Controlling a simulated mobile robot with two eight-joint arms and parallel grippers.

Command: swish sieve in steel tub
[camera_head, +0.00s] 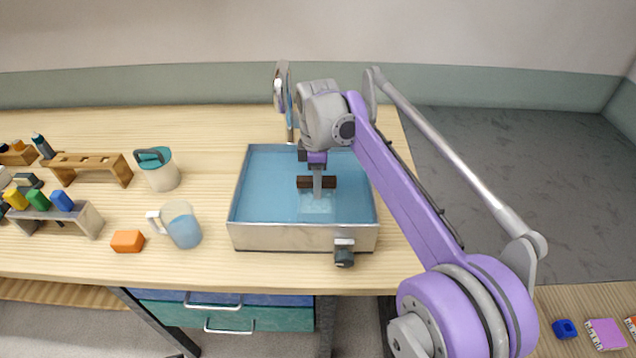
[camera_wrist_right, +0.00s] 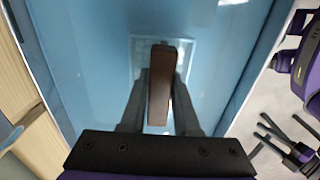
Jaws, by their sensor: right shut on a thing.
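The steel tub (camera_head: 300,238) stands on the wooden table and holds blue water. The sieve shows as a pale square (camera_head: 316,206) in the tub, with a dark brown handle bar above it. The pale square also shows in the right wrist view (camera_wrist_right: 139,58), around the far end of the handle. My right gripper (camera_head: 317,183) reaches down into the tub from above, shut on the brown handle. Its fingers press both sides of the handle in the right wrist view (camera_wrist_right: 160,95). Whether the sieve touches the tub floor cannot be told. My left gripper is not in view.
A dark valve (camera_head: 344,253) juts from the tub's front wall. A tall grey fixture (camera_head: 282,90) stands behind the tub. A jug (camera_head: 183,226), a teal-lidded pitcher (camera_head: 160,172), an orange block (camera_head: 127,241) and wooden racks (camera_head: 92,163) stand to the left. Bare table lies between.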

